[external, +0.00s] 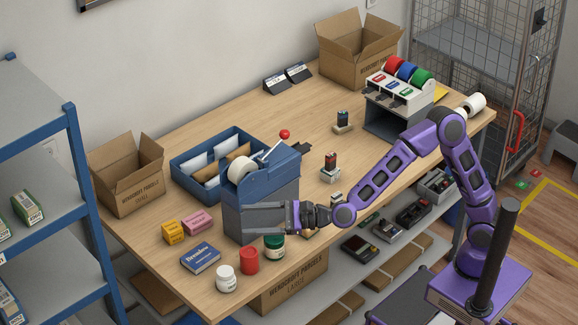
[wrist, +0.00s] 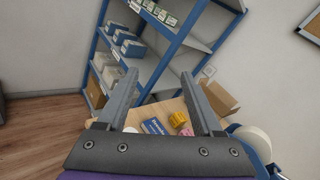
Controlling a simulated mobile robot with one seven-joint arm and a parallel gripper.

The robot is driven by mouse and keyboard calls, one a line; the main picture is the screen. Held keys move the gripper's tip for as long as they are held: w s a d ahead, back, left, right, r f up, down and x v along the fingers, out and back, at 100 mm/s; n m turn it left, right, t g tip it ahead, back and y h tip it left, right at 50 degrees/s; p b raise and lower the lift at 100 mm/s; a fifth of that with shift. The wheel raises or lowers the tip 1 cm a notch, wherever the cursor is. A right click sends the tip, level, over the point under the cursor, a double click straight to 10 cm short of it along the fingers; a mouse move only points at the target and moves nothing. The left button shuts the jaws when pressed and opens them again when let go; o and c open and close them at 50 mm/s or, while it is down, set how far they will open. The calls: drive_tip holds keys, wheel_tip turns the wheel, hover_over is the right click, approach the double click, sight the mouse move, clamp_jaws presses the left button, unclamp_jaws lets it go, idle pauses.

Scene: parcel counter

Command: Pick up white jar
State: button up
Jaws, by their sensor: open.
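The white jar (external: 226,279) stands upright near the front-left edge of the wooden table, left of a red jar (external: 249,261). In the wrist view a small white shape (wrist: 131,130) beside the left finger is probably its top; most of it is hidden. My gripper (external: 243,221) is open and empty, pointing left in front of the blue tape dispenser (external: 258,190), above and behind the jars. Its two fingers are spread wide in the wrist view (wrist: 160,76). The jar is apart from the fingers.
A green jar (external: 274,247) stands right of the red one. A blue shelf rack (external: 88,190) rises left of the table. An open carton (external: 128,182) stands at the table's left end.

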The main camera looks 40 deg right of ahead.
sight(234, 277)
drive_tip(key=d+f+m+g+h, duration=0.1)
drive_tip(key=d+f+m+h, duration=0.15)
drive_tip(key=f, duration=0.75)
drive_tip(key=d+f+m+g+h, duration=0.1)
drive_tip(key=d+f+m, duration=0.2)
drive_tip(key=f, duration=0.6)
drive_tip(key=x, duration=1.1)
drive_tip(key=shift+s+a+f+p, duration=0.15)
drive_tip(key=shift+a+f+p, duration=0.15)
drive_tip(key=shift+f+p, duration=0.05)
drive_tip(key=shift+x, duration=2.9)
drive_tip(key=shift+s, duration=0.1)
clamp_jaws()
